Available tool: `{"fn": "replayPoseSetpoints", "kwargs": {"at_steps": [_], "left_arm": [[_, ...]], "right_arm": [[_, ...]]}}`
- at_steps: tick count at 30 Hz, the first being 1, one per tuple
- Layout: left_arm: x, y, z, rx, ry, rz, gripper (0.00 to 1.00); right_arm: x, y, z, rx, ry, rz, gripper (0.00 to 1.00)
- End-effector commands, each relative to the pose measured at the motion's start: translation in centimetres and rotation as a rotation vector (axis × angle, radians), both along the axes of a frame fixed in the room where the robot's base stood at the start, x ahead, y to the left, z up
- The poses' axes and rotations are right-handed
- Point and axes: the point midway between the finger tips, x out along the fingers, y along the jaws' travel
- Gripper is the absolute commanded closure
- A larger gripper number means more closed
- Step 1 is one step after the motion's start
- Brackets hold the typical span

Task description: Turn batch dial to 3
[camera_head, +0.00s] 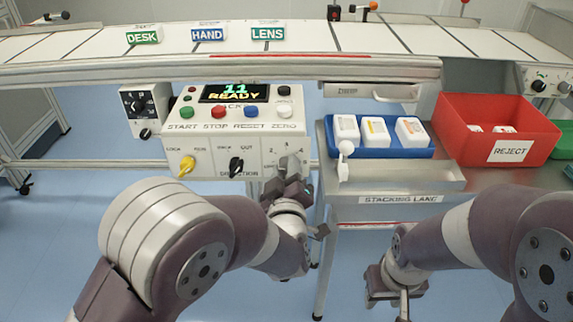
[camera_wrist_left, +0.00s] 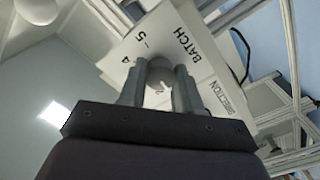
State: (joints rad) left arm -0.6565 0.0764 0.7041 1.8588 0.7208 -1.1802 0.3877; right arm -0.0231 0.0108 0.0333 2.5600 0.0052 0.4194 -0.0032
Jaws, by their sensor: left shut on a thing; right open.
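The batch dial is a grey knob on the right of the white control panel (camera_head: 222,178). In the left wrist view the dial (camera_wrist_left: 160,77) sits between my two finger pads, with the printed word BATCH and the numbers 4 and 5 beside it. My left gripper (camera_head: 290,172) is shut on the dial and covers most of it in the head view. Which number the dial points to cannot be told. My right gripper (camera_head: 392,298) is open and empty at the lower right, away from the panel.
Left of the batch dial are a black direction knob (camera_head: 236,167) and a yellow knob (camera_head: 187,167). The display (camera_head: 235,93) reads 11 READY above several buttons. To the right are a blue tray (camera_head: 372,151) with white packs and a red REJECT bin (camera_head: 462,146).

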Motion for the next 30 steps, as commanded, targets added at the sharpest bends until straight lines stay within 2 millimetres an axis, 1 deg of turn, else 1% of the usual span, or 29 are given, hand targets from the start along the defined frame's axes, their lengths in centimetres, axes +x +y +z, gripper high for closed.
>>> {"fn": "replayPoseSetpoints", "kwargs": {"at_steps": [1,30], "left_arm": [[0.0,0.0,0.4,0.043,0.004,0.000,0.98],[-0.1,0.1,0.3,0.966,0.005,-0.002,0.98]], "right_arm": [[0.0,0.0,0.9,0.000,0.000,0.000,0.57],[0.0,0.0,9.4,0.000,0.000,0.000,0.57]]}}
